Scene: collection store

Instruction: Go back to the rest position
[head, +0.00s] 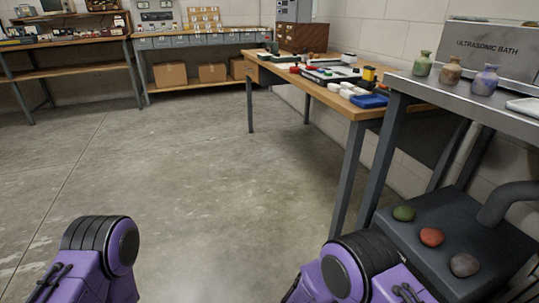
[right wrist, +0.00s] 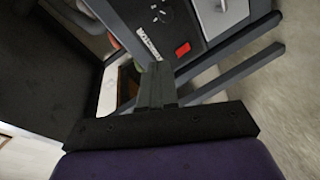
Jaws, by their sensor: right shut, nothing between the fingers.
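My right gripper (right wrist: 157,72) shows in the right wrist view, its two dark fingers together with nothing between them. Beyond its fingertips are a dark panel with a red switch (right wrist: 183,49) and grey metal bars (right wrist: 230,60). In the head view only purple and black parts of my two arms show along the bottom edge. Neither gripper shows there, and my left gripper is in neither view.
A steel bench (head: 445,99) with three small vases stands close on the right. A wooden table (head: 335,98) stands behind. The concrete floor (head: 180,180) ahead and left is clear.

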